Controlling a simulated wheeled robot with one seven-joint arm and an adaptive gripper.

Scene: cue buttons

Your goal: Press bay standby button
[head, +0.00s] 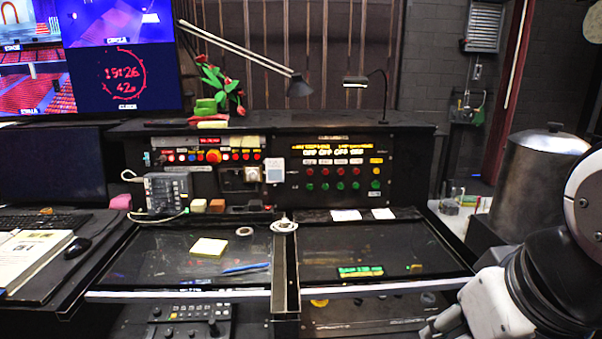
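The cue panel (341,167) stands upright at the back right of the black desk. It carries a row of red buttons (340,171) above a row of green buttons (340,186), with lit amber text over them. A separate column at its right end has a yellow button (376,161) and further buttons below. The small labels are too small to read, so I cannot tell which button is bay standby. My gripper (438,328) is low at the lower right, well in front of the panel and apart from it. It is partly cut off by the picture's bottom edge.
A left panel (211,155) holds more lit buttons and a large red knob. A yellow notepad (208,247), a blue pen (246,267) and a tape roll (244,231) lie on the left desk surface. A large metal pot (537,185) stands right. Two desk lamps rise behind.

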